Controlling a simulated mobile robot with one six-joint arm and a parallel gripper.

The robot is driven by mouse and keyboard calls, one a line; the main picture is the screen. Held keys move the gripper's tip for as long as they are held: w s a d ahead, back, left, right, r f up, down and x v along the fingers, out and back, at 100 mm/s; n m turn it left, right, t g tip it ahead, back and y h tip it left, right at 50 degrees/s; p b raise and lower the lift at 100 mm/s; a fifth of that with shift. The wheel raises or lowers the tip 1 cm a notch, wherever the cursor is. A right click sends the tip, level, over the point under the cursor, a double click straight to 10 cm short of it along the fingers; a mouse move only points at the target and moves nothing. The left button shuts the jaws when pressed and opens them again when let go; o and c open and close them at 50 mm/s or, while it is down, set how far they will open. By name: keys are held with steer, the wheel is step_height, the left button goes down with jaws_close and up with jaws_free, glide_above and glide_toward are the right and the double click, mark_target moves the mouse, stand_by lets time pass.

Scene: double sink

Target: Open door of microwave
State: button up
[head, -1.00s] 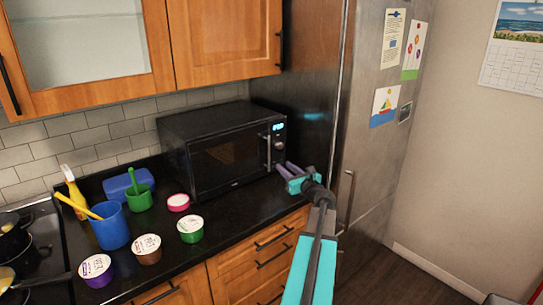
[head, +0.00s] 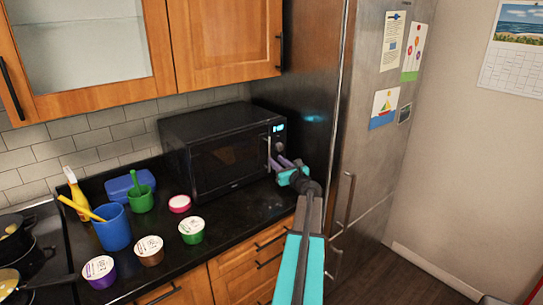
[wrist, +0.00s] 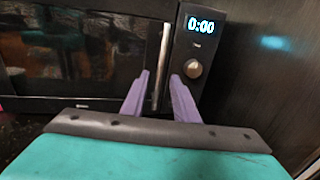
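The black microwave (head: 215,150) stands on the dark counter against the tiled wall. Its door (wrist: 85,60) looks shut in the wrist view. The upright silver handle (wrist: 163,66) is at the door's right edge. My gripper (wrist: 158,80) is open, with one purple finger on each side of the handle's lower part. I cannot tell whether either finger touches it. In the head view my gripper (head: 278,163) is at the front right of the microwave. A round knob (wrist: 193,68) and a display (wrist: 201,24) reading 0:00 are to the right of the handle.
A tall metal fridge (head: 345,130) stands close on the right. Several tubs, among them a green one (head: 192,230), and a blue cup (head: 112,228) are on the counter (head: 235,215) to the left. Wooden cupboards (head: 228,40) hang above.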

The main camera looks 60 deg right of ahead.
steer(key=shift+p+x, duration=0.9)
steer(key=shift+x, duration=2)
jaws_close()
